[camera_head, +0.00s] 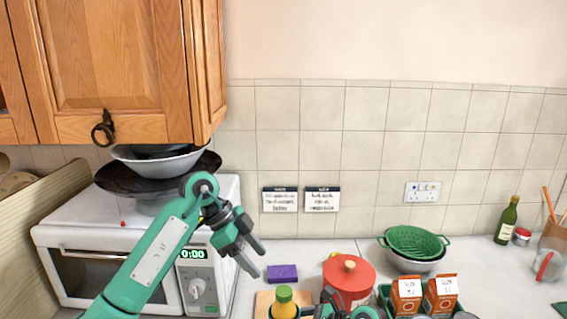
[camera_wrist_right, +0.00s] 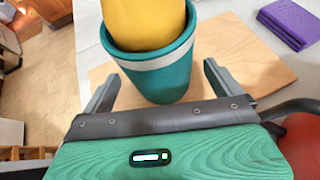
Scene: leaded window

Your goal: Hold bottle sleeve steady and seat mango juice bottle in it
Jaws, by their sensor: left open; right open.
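The mango juice bottle (camera_head: 285,303) is yellow with a green cap and stands near the bottom edge of the head view. In the right wrist view the yellow bottle (camera_wrist_right: 146,22) is inside the teal bottle sleeve (camera_wrist_right: 160,88) with a pale band; how deep it sits is hidden. My right gripper (camera_wrist_right: 160,70) is open, with one finger on each side of the sleeve's lower part and visible gaps. My left gripper (camera_head: 258,261) is open and empty, raised in front of the microwave, above and left of the bottle.
A wooden board (camera_wrist_right: 262,72) lies under the sleeve, with a purple sponge (camera_head: 282,273) behind it. A red pot (camera_head: 349,277) stands right of the bottle. Orange cartons (camera_head: 407,296) and a green colander (camera_head: 415,242) are further right. The microwave (camera_head: 90,262) fills the left.

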